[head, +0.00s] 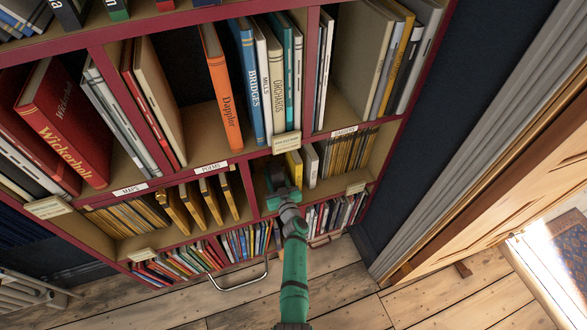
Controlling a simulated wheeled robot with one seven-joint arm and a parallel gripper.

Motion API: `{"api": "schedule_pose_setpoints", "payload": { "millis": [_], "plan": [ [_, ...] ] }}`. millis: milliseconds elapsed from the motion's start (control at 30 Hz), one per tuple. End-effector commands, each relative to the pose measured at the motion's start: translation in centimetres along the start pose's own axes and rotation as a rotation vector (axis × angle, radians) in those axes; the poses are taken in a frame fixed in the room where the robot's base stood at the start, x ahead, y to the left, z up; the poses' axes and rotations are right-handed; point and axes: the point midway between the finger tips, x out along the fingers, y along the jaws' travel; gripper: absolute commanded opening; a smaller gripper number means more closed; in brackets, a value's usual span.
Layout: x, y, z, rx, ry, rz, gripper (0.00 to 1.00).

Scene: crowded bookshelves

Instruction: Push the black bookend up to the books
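My arm reaches up from the bottom of the head view into a lower compartment of the red bookcase. My gripper (276,177) is at the left part of that compartment, just left of a yellow book (293,168). A pale grey book (310,164) and a row of brown books (346,153) stand to the right of the yellow one. I cannot make out the black bookend; it may be hidden by my gripper or the shelf above. Whether the fingers are open or shut is too small to tell.
A red upright (247,190) borders the compartment on the left. A cream card (286,143) hangs from the shelf edge above it. Tightly packed books (335,213) fill the shelf below. A wooden door (500,190) stands at the right. The wooden floor in front is clear.

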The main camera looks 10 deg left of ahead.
Motion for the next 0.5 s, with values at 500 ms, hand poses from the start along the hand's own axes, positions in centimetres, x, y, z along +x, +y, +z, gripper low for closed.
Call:
{"api": "schedule_pose_setpoints", "payload": {
  "millis": [500],
  "plan": [
    [0.0,1.6,-0.1,0.001,0.001,0.004,0.2]
  ]
}}
